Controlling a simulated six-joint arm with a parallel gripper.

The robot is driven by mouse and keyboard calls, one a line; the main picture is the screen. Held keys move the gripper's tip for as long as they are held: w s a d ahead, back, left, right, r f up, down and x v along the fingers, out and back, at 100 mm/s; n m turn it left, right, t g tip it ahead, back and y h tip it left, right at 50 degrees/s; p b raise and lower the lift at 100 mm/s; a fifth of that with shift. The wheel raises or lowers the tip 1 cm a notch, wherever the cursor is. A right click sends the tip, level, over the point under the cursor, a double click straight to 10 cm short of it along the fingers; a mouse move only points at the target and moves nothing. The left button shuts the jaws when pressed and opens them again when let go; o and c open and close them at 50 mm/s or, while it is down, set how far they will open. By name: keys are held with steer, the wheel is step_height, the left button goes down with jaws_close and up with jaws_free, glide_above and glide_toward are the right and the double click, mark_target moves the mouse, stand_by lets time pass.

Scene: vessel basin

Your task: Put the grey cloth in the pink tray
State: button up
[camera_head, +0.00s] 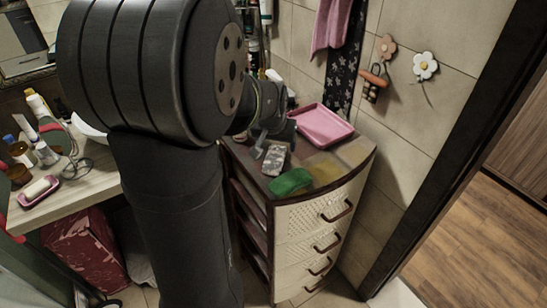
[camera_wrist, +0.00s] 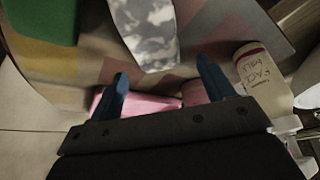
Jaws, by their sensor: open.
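The grey cloth (camera_head: 274,160) is a mottled grey and white piece lying on top of the drawer cabinet. It also shows in the wrist view (camera_wrist: 148,30), its near end just ahead of the gap between my fingertips. The pink tray (camera_head: 322,126) is shallow and looks empty, at the back of the cabinet top. In the wrist view a pink strip of it (camera_wrist: 150,105) shows behind my fingers, mostly hidden by the gripper body. My gripper (camera_wrist: 163,70) is open, with blue fingers spread and nothing held. In the head view my arm hides part of it.
A green cloth or sponge (camera_head: 290,181) lies in front of the grey cloth. A beige bottle (camera_wrist: 262,72) is right of my fingers in the wrist view. The cabinet top (camera_head: 352,152) is clear at right. A sink counter (camera_head: 75,185) with bottles stands left.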

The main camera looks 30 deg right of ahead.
mark_target(276, 148)
steer(key=shift+x, duration=1.55)
steer(key=shift+w, duration=0.1)
steer(key=c, duration=1.1)
steer(key=shift+r, duration=0.15)
steer(key=shift+c, duration=0.2)
